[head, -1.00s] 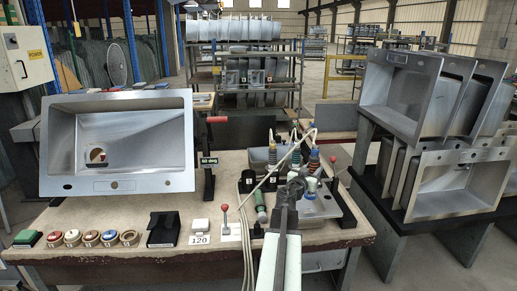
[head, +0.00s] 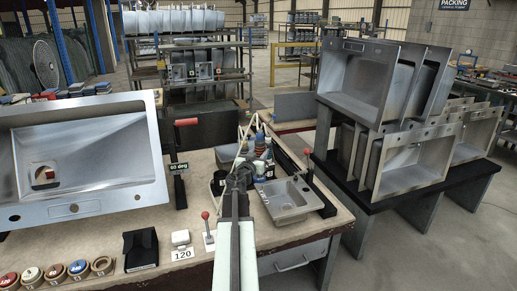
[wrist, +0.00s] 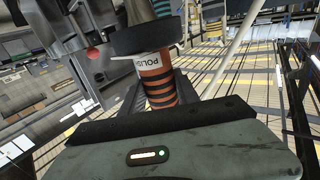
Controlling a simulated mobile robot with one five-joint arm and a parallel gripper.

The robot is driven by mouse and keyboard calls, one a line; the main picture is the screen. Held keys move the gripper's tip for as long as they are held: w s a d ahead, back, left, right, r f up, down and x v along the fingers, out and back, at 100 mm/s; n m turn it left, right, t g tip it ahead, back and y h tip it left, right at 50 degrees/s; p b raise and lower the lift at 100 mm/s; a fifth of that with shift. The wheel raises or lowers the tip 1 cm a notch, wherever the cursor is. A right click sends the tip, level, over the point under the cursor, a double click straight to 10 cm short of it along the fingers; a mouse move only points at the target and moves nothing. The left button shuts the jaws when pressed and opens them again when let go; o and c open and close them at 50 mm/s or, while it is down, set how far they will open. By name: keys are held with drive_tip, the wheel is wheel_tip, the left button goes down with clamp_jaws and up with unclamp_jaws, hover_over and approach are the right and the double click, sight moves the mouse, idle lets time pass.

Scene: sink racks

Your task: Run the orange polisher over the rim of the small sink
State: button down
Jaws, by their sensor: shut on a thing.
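The small sink (head: 290,195) is a grey metal basin lying near the right end of the workbench, its open side up and its rim in plain view. My gripper (head: 240,175) is just left of the sink in the head view, over the bench. In the wrist view the orange polisher (wrist: 156,80) has dark bands and a white label with the letters POLIS visible. My gripper (wrist: 158,98) is shut on it there. In the head view I cannot make out the held polisher, and contact with the rim cannot be told.
Several upright tools (head: 262,148) with cables stand close behind the gripper. A large sink (head: 85,160) is propped on the left. A red-knobbed lever (head: 206,225) and black holder (head: 140,248) stand in front. Stacked sinks (head: 385,95) fill a rack at right.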

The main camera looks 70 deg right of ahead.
drive_tip(key=shift+d+r, duration=0.4)
drive_tip(key=shift+r, duration=0.3)
drive_tip(key=shift+a+f, duration=0.1)
drive_tip(key=shift+f, duration=0.1)
drive_tip(key=shift+s+f, duration=0.1)
wheel_tip(320, 180, down, 6)
drive_tip(key=b, duration=0.6)
drive_tip(key=shift+f+b, duration=0.4)
drive_tip(key=shift+b, duration=0.15)
drive_tip(key=shift+r, duration=0.1)
